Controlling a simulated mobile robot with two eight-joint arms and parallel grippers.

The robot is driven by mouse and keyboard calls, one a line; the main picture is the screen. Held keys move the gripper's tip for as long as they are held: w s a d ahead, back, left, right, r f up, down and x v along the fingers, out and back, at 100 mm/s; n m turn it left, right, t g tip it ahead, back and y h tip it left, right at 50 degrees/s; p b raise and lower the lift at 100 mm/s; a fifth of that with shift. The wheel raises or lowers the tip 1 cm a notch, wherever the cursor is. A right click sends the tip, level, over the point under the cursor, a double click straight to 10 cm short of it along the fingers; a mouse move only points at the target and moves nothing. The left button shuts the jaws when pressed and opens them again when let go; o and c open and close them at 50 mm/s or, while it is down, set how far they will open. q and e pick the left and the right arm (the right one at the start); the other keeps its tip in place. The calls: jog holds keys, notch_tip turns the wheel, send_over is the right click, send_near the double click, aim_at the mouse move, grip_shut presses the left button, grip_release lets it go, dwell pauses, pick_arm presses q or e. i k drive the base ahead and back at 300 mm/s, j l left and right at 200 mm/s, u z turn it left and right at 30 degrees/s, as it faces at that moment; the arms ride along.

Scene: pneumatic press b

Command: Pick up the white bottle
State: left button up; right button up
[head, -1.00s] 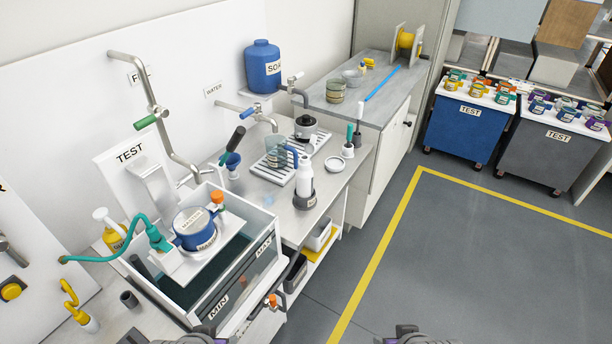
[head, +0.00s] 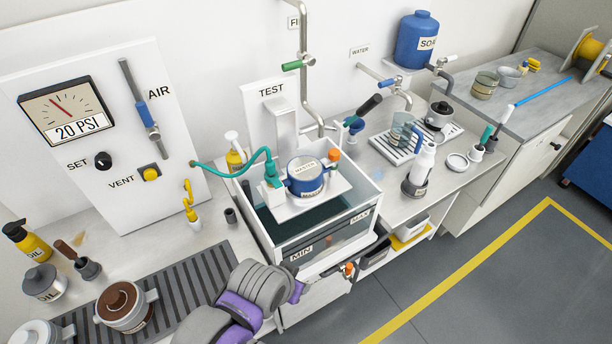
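The white bottle (head: 424,162) stands upright in a dark grey holder (head: 413,187) near the front edge of the counter, right of the water tank. The holder hides its lower part. A grey and purple part of one of my arms shows at the bottom of the head view. Nothing of mine is near the bottle.
The tank (head: 372,198) with a blue-handled container (head: 305,176) stands left of the bottle. A clear jug (head: 403,131) on a slatted tray (head: 384,152) is behind it. A white dish (head: 457,162) and brushes (head: 486,136) are to its right. The floor in front is clear.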

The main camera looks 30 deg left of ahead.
aim_at(423, 166)
jog(key=i+l, duration=0.15)
jog(key=l, duration=0.2)
jog(key=i+l+u, duration=0.1)
jog(key=i+l, duration=0.25)
jog(key=l, duration=0.3)
jog(key=i+l+u, duration=0.1)
jog(key=l, duration=0.25)
jog(key=i+l, duration=0.2)
jog(key=l, duration=0.15)
jog(key=i+l+u, duration=0.1)
jog(key=l, duration=0.25)
jog(key=i, duration=0.05)
